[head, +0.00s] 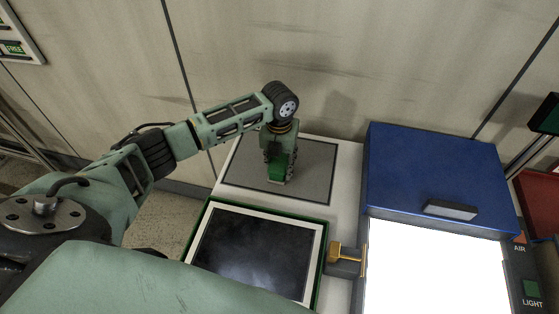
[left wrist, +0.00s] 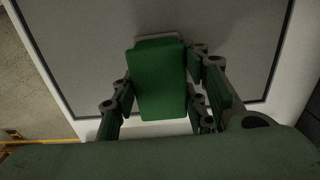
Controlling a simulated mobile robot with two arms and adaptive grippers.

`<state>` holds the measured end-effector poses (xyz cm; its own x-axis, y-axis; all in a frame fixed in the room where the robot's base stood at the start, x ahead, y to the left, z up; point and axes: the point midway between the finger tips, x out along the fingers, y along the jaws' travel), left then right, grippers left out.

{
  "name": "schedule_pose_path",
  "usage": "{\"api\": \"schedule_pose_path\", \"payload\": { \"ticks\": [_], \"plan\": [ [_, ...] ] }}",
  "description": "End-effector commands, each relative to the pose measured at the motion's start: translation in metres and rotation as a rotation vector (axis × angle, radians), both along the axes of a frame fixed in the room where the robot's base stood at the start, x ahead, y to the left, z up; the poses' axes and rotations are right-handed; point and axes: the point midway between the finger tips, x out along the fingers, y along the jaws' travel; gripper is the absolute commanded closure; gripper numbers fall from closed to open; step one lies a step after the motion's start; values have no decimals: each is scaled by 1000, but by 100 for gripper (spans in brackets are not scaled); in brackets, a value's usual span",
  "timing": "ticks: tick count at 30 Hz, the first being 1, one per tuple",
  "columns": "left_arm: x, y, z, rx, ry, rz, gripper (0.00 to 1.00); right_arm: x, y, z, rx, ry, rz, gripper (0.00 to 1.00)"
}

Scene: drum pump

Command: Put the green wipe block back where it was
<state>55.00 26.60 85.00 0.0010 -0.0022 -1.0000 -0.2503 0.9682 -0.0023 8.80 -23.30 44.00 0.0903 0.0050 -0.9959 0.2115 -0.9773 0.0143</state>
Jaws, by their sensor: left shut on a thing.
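The green wipe block (head: 278,170) is held by my left gripper (head: 279,160) over the grey mat (head: 315,183) at the back of the white table. In the left wrist view the block (left wrist: 160,80) sits between the two fingers of my left gripper (left wrist: 163,98), with a paler edge showing at its far end. The grey mat (left wrist: 240,40) with its dark border lies beneath it. I cannot tell whether the block touches the mat. My right gripper is not in view.
A dark panel in a green-edged white frame (head: 318,232) lies in front of the mat. A yellow and grey fitting (head: 345,258) stands right of it. A blue box (head: 430,175) with a bright white opening stands at the right. A wall rises behind the table.

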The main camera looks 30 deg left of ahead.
Motion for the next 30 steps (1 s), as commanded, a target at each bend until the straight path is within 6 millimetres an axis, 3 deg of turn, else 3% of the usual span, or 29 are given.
{"api": "schedule_pose_path", "payload": {
  "ticks": [9,10,16,25,30],
  "plan": [
    [0,0,-4,0,0,0,80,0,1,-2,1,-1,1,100],
    [0,0,-3,0,0,0,58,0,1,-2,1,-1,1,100],
    [0,0,-3,0,0,0,40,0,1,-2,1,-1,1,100],
    [0,0,-2,0,-1,0,40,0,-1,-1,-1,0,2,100],
    [2,1,13,0,-4,0,40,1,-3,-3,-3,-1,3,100]
  ]
}}
